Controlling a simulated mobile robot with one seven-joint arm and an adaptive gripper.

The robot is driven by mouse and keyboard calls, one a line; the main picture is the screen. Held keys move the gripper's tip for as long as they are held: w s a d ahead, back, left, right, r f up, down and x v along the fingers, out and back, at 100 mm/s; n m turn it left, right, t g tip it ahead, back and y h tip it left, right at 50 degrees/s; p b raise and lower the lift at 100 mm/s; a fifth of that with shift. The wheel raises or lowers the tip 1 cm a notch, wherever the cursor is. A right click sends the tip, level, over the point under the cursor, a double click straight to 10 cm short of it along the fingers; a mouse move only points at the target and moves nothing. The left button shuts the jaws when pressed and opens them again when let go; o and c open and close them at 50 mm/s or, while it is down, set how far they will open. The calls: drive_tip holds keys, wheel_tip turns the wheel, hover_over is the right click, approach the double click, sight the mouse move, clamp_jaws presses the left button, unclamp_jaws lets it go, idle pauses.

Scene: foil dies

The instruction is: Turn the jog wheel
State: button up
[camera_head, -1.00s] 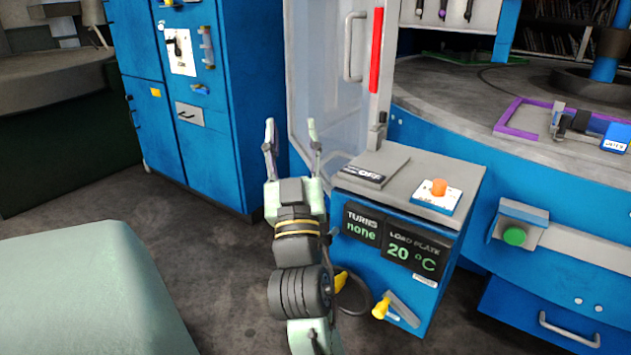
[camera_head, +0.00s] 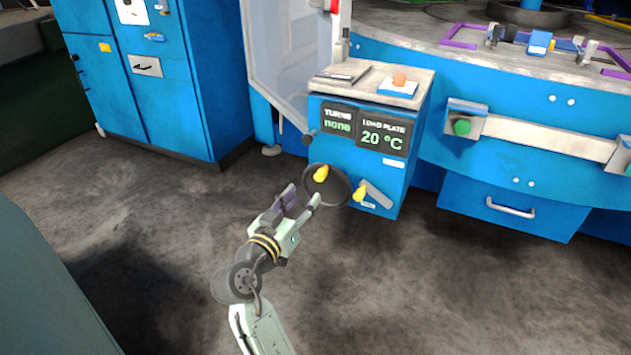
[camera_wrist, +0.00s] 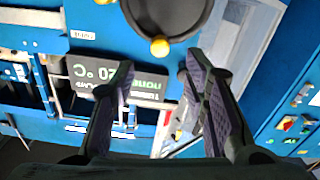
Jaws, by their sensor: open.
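The jog wheel (camera_head: 338,188) is a dark round disc on the front of the blue console, with a yellow knob (camera_head: 321,174) on its rim. In the wrist view the wheel (camera_wrist: 170,14) is cut off by the top edge, and its yellow knob (camera_wrist: 160,47) hangs at its lower side. My gripper (camera_head: 304,194) is open and empty, its fingers pointing at the wheel from the lower left. In the wrist view the knob shows above the gap between the fingertips (camera_wrist: 158,68). I cannot tell how close the fingertips are to the knob.
A yellow-tipped lever (camera_head: 360,193) sits just right of the wheel. The console display (camera_head: 366,134) reads "TURNS none" and "LOAD PLATE 20 °C". An orange button (camera_head: 399,79) is on top. A blue cabinet (camera_head: 150,90) stands left; the floor (camera_head: 420,290) in front is clear.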

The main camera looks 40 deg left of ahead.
sight(318, 179)
drive_tip(key=p+x, duration=0.1)
drive_tip(key=x, duration=0.9)
drive_tip(key=shift+a+p, duration=0.1)
drive_tip(key=shift+p, duration=0.25)
drive_tip(key=shift+c, duration=0.3)
clamp_jaws()
